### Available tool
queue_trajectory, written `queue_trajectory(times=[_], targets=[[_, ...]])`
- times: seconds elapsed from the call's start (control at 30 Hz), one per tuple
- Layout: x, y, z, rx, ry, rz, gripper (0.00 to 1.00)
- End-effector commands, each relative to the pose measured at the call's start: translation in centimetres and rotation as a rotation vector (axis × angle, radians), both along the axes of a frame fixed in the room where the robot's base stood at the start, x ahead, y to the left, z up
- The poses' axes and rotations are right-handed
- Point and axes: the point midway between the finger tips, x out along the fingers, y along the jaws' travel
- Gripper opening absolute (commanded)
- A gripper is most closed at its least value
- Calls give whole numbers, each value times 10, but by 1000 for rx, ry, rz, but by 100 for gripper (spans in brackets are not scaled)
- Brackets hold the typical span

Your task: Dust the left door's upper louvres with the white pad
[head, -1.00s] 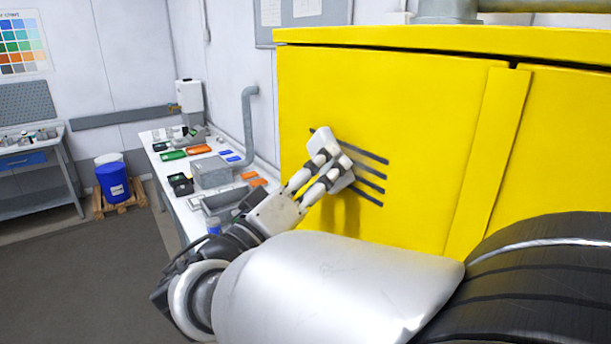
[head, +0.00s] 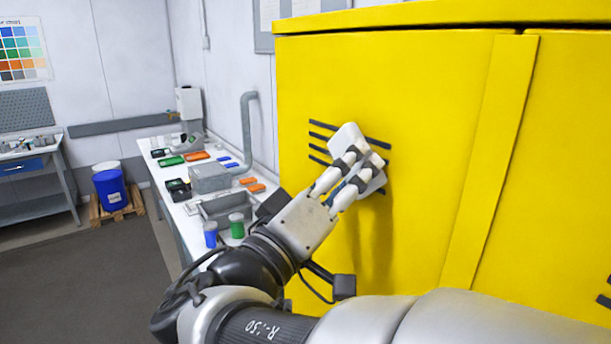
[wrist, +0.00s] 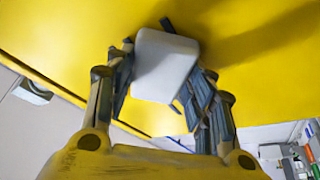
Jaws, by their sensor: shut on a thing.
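The white pad (head: 350,143) is held in my gripper (head: 358,168), whose fingers are shut on it. In the head view the pad lies over the right part of the upper louvres (head: 322,139), dark slots in the yellow left door (head: 430,150). It looks against or very near the door; exact contact cannot be told. The pad hides parts of the slots, whose ends show to its left and right. In the wrist view the white pad (wrist: 163,65) sits between the fingers, in front of the yellow door (wrist: 60,40).
A white bench (head: 178,190) along the wall at left carries a grey box (head: 210,178), colored trays and a blue and a green container (head: 237,226). A raised yellow strip (head: 490,160) runs down the cabinet front to the right. A blue drum (head: 110,190) stands on a pallet.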

Motion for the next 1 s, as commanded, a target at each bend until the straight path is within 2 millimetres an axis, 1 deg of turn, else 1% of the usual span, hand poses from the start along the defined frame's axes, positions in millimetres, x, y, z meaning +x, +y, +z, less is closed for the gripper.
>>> queue_trajectory(times=[0.3, 0.5, 0.8, 1.0], targets=[[-22, -16, -2, 2, -2, -2, 30], [-30, -22, 0, 2, -1, -3, 30], [-31, -20, -1, 0, -1, -3, 30], [-17, -11, -1, 0, -1, -3, 30]])
